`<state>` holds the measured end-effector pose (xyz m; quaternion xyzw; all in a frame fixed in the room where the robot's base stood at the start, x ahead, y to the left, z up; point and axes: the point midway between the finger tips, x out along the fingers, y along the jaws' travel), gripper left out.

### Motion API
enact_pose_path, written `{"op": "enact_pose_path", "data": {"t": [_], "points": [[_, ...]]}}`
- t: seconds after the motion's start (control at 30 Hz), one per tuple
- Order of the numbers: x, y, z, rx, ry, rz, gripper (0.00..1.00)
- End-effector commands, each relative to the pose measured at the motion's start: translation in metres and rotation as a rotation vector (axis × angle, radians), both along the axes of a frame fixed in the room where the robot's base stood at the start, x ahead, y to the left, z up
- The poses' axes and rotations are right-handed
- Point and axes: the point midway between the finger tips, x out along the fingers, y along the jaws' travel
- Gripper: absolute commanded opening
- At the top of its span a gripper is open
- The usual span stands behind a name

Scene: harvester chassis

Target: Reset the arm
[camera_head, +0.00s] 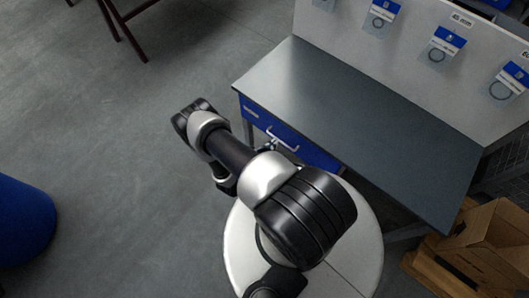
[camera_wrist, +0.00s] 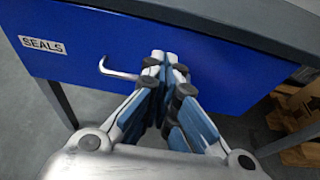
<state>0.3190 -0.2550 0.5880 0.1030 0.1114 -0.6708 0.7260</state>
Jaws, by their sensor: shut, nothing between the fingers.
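My gripper (camera_wrist: 163,66) is shut and empty in the wrist view, with its fingertips together in front of a blue drawer (camera_wrist: 220,70). The drawer carries a white label reading SEALS (camera_wrist: 43,44) and a light metal handle (camera_wrist: 117,71). The handle is just left of my fingertips; I cannot tell whether they touch it. In the head view my arm (camera_head: 235,155) is folded over my white round base, beside the bench. The drawer front (camera_head: 290,147) also shows there, partly hidden behind my arm.
A grey-topped workbench (camera_head: 360,115) stands to the right of my arm, with a white back panel holding blue-labelled rings (camera_head: 445,42). Cardboard boxes (camera_head: 480,245) sit at the lower right. A blue bin (camera_head: 22,220) stands at the left. The grey floor between is clear.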

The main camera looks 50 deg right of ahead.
Motion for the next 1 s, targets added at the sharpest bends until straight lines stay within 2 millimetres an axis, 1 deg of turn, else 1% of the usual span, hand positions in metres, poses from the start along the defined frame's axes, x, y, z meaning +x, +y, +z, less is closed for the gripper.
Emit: {"op": "enact_pose_path", "data": {"t": [0.03, 0.1, 0.2, 0.3, 0.43, 0.67, 0.73, 0.77, 0.87, 0.97, 1.0], "points": [[0.0, 0.012, 0.006, 0.001, 0.002, 0.008, 0.0], [-0.001, 0.024, 0.009, 0.0, 0.001, 0.006, 0.0], [-0.002, 0.037, 0.013, 0.001, 0.0, 0.004, 0.0], [-0.003, 0.046, 0.015, 0.001, 0.0, 0.002, 0.0], [-0.004, 0.051, 0.016, 0.001, 0.0, 0.001, 0.0], [-0.004, 0.051, 0.016, 0.001, -0.001, -0.001, 0.0], [0.001, 0.052, 0.021, 0.001, -0.01, -0.011, 0.0], [0.004, 0.052, 0.026, 0.0, -0.018, -0.018, 0.0], [0.023, 0.054, 0.052, 0.005, -0.065, -0.07, 0.0], [0.046, 0.056, 0.096, 0.015, -0.138, -0.157, 0.0], [0.055, 0.058, 0.116, 0.023, -0.172, -0.197, 0.0]]}}
